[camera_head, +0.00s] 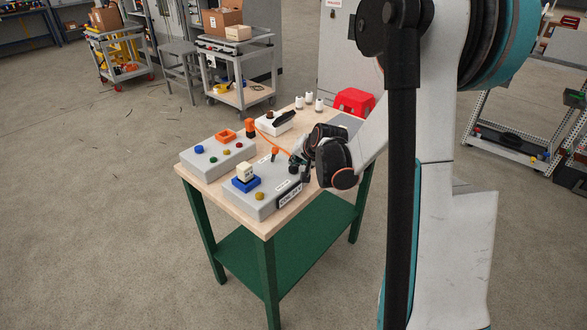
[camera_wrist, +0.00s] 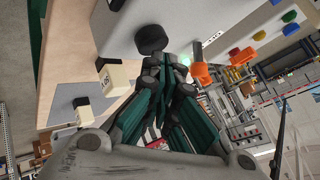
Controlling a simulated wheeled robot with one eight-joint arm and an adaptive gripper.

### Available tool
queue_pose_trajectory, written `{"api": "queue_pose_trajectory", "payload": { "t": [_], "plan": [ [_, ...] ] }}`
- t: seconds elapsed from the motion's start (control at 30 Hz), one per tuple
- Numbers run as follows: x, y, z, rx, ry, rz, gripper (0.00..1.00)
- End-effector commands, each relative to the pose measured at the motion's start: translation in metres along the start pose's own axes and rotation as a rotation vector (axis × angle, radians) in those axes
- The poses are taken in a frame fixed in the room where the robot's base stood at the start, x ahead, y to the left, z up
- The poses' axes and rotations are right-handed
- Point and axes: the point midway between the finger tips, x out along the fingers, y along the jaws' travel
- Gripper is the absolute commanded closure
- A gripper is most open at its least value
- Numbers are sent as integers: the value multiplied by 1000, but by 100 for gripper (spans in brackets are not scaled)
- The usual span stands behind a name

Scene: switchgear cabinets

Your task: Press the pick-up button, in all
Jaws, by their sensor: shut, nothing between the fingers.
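The pick-up button cannot be told apart by any readable label. The front grey control box (camera_head: 250,206) on the table carries a yellow button (camera_head: 259,196), a white block on a blue base (camera_head: 246,182) and a small orange part (camera_head: 275,152). My gripper (camera_head: 300,164) is at the right end of this box, low over it, shut and empty. In the wrist view my gripper's fingers (camera_wrist: 168,72) are together, close to a round black knob (camera_wrist: 152,39) and a green-lit spot (camera_wrist: 185,60). Whether they touch anything cannot be told.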

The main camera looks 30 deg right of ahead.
Motion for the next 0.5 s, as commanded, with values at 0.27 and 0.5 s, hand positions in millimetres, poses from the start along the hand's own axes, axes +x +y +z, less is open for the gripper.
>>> {"api": "queue_pose_trajectory", "payload": {
  "t": [0.27,0.5],
  "plan": [
    [2,1,1,0,0,0,100],
    [4,3,3,0,0,0,100]
  ]
}}
